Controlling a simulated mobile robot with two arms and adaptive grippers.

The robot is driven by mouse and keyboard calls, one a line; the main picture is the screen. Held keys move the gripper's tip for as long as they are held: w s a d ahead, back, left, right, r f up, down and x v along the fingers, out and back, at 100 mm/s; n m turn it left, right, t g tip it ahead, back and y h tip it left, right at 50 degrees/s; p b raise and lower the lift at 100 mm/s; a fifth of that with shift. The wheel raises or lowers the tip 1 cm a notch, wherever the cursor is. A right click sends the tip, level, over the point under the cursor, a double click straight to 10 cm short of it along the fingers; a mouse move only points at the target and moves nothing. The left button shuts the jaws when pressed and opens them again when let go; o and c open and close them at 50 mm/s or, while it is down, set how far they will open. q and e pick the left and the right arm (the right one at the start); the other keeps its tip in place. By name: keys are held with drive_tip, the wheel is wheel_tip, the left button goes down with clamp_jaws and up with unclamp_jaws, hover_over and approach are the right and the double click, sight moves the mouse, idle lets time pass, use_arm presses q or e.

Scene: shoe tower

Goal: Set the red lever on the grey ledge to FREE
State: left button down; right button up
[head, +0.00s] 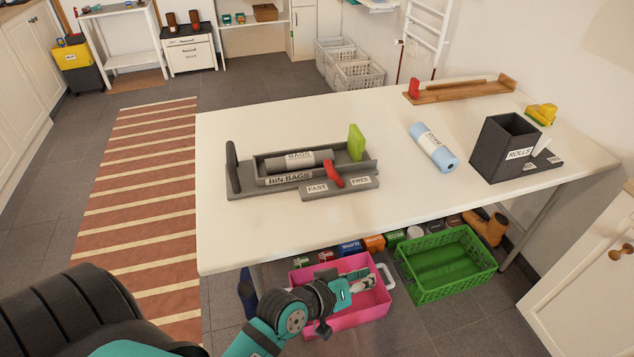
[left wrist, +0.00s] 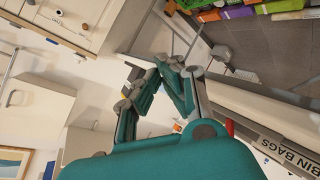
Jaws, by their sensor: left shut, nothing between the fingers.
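The red lever (head: 333,174) stands on the small grey ledge (head: 340,191) at the front of the bin bags holder. The FAST label (head: 317,188) is left of the lever and the FREE label (head: 360,181) is right of it. The lever slants, its far end further left; I cannot tell which setting it is in. My left gripper (head: 366,284) is low in front of the table, over the pink crate, apart from the lever. In the left wrist view its fingers (left wrist: 168,68) are together and empty. A red bit, likely the lever (left wrist: 229,127), shows there partly hidden. My right gripper is not in view.
The grey holder (head: 234,185) carries a dark roll (head: 298,161) and has a green upright piece (head: 356,142). The pink crate (head: 345,318) and green crate (head: 447,262) are below the table's front edge.

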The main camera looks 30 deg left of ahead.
use_arm(q)
drive_tip(key=w+a+r+n+t+y, duration=0.1)
drive_tip(key=w+a+r+n+t, duration=0.1)
drive_tip(key=w+r+n+t, duration=0.3)
drive_tip(key=n+t+y, duration=0.2)
drive_tip(key=n+y, duration=0.8)
drive_tip(key=n, duration=0.4)
approach(335, 176)
drive_tip(key=d, duration=0.3)
drive_tip(key=shift+w+f, duration=0.35)
drive_tip(key=shift+w, duration=0.05)
drive_tip(key=a+n+g+y, duration=0.1)
drive_tip(key=n, duration=0.1)
drive_tip(key=a+f+n+g+y, duration=0.1)
drive_tip(key=a+n+y, duration=0.1)
drive_tip(key=s+a+n+y, duration=0.1)
drive_tip(key=n, duration=0.1)
drive_tip(key=shift+a+f+g+y, duration=0.2)
drive_tip(key=shift+f+g+y, duration=0.1)
drive_tip(key=shift+g, duration=0.1)
drive_tip(key=shift+w+a, duration=0.15)
drive_tip(key=shift+a, duration=0.15)
drive_tip(key=p+x, duration=0.1)
drive_tip(key=x, duration=0.7)
drive_tip(key=shift+r, duration=0.1)
drive_tip(key=shift+w+a, duration=0.4)
drive_tip(key=shift+w, duration=0.1)
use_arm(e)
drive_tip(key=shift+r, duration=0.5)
